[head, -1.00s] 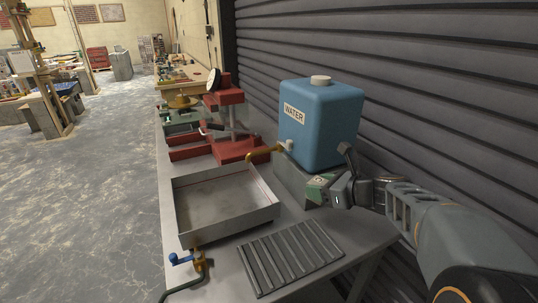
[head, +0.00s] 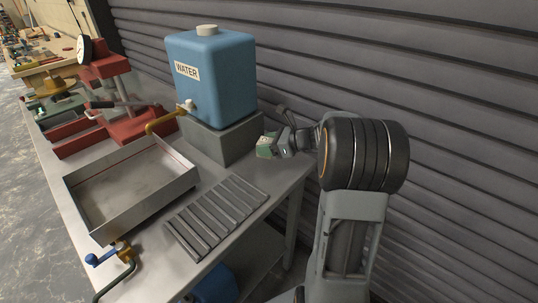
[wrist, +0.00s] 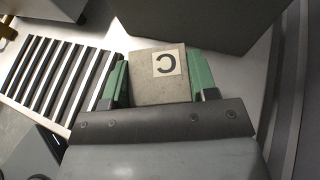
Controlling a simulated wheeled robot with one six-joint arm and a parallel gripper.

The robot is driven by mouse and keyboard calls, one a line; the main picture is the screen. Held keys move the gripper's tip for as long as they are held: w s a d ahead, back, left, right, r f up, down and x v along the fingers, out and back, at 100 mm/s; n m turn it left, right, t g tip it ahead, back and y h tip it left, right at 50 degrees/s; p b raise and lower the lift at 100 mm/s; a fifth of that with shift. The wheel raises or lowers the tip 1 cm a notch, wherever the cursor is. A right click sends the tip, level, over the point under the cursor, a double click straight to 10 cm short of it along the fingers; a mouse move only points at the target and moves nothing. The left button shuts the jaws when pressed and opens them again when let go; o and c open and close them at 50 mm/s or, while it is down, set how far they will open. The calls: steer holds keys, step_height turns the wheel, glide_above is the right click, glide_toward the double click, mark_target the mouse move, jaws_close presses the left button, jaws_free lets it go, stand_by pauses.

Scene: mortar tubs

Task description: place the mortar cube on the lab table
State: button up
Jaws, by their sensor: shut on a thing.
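The mortar cube (wrist: 158,78) is grey-beige with a white label bearing a dark letter that reads like a turned C. My gripper (wrist: 160,82) is shut on it in the wrist view, with a green finger on each side. In the head view my gripper (head: 267,146) is near the right end of the grey lab table (head: 212,175), just right of the water tank's block. The cube is mostly hidden there by the green fingers. In the wrist view the table's pale top lies behind the cube; I cannot tell the exact gap between them.
A blue water tank (head: 215,80) stands on a grey block (head: 228,140). A metal tray (head: 160,200) and a ribbed rack (head: 215,215) lie in front. A brass-and-blue valve (head: 112,254) is at the front edge. Red apparatus stands farther left. A ribbed shutter wall closes the back.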

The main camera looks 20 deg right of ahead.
steer(key=shift+w+d+f+b, duration=0.15)
steer(key=shift+d+f, duration=0.1)
steer(key=shift+f, duration=0.6)
steer(key=shift+d+f+b, duration=0.15)
steer(key=shift+d+f, duration=0.1)
steer(key=shift+f, duration=0.95)
steer(key=shift+f, duration=0.1)
steer(key=shift+f, duration=0.15)
steer(key=o, duration=1.1)
